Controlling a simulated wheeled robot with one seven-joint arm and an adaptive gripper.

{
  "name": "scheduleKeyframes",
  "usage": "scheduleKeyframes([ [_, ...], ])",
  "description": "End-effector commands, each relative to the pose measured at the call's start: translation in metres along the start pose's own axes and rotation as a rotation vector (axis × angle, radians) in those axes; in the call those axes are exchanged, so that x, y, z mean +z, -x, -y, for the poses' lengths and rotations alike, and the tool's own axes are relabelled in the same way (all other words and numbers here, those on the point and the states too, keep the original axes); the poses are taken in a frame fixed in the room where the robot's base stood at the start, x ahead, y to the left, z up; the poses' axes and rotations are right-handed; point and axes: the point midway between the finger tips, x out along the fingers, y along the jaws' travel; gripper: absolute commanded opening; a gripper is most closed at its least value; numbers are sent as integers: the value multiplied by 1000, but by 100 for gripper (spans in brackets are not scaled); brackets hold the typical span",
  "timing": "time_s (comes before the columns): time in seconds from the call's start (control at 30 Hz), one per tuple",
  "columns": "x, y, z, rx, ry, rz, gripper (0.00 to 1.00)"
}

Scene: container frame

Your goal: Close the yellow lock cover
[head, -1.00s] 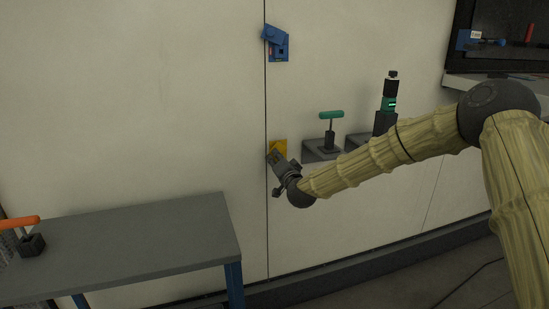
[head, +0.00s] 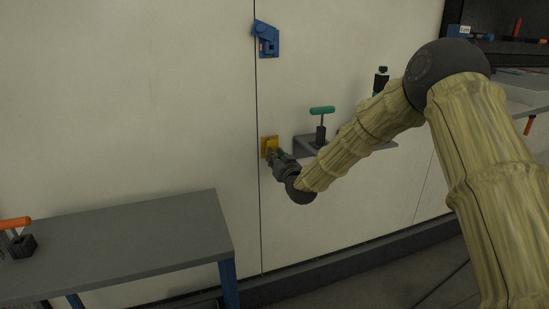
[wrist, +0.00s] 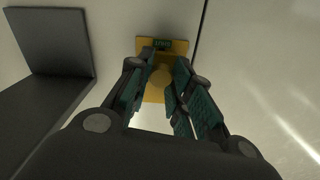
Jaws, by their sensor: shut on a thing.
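The yellow lock (head: 266,142) is fixed to the pale wall beside a vertical seam, below a blue lock (head: 267,38). In the wrist view the yellow lock's plate (wrist: 178,47) has a small dark green label, and a rounded yellow part, the yellow lock cover (wrist: 160,77), stands out from it. My gripper (head: 274,154) is at the lock's lower right. In the wrist view my gripper (wrist: 160,82) has its fingers on either side of the cover, shut on it. The fingers hide part of the lock, and the cover's exact angle is hard to tell.
A grey shelf (head: 307,147) with a green-handled tool (head: 321,112) is just right of the lock, close to my forearm. A grey table (head: 120,240) with an orange-handled tool (head: 14,224) stands at lower left. The wall left of the seam is clear.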

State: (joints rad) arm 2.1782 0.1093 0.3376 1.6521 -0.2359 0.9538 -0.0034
Motion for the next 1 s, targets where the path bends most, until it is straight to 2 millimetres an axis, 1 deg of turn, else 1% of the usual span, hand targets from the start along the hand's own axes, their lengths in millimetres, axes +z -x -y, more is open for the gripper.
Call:
scheduleKeyframes([
  [0.03,3,1,-1,0,9,4,0],
  [0.5,3,1,-2,2,21,5,0],
  [0.53,3,1,-2,2,21,5,23],
  [0.63,3,1,-2,2,21,4,41],
  [0.67,2,1,-2,1,21,4,44],
  [1.0,1,2,-1,0,21,2,44],
])
